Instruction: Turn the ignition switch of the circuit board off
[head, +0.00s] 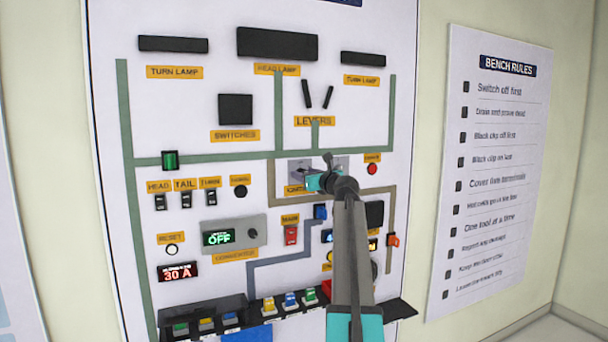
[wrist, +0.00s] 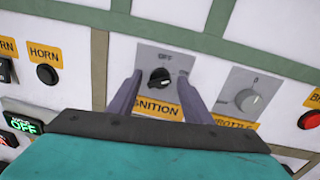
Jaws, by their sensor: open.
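The ignition switch is a black rotary knob (wrist: 160,78) on a grey plate marked OFF at its top, above a yellow IGNITION label (wrist: 158,109). A pale mark shows on the knob's lower left; I cannot tell its setting for sure. My gripper (wrist: 159,76) is open, with one finger to the left of the knob and one to the right. The knob appears between the fingertips, and I cannot tell whether they touch it. In the head view my gripper (head: 312,181) is in front of the ignition plate (head: 298,168) and hides part of it.
The throttle dial (wrist: 249,100) is close to the right of my fingers. A red button (wrist: 310,120) is farther right, and the black horn button (wrist: 47,73) is to the left. Green and brown strips run across the white circuit board (head: 190,90). A shelf of coloured switches (head: 290,303) projects below.

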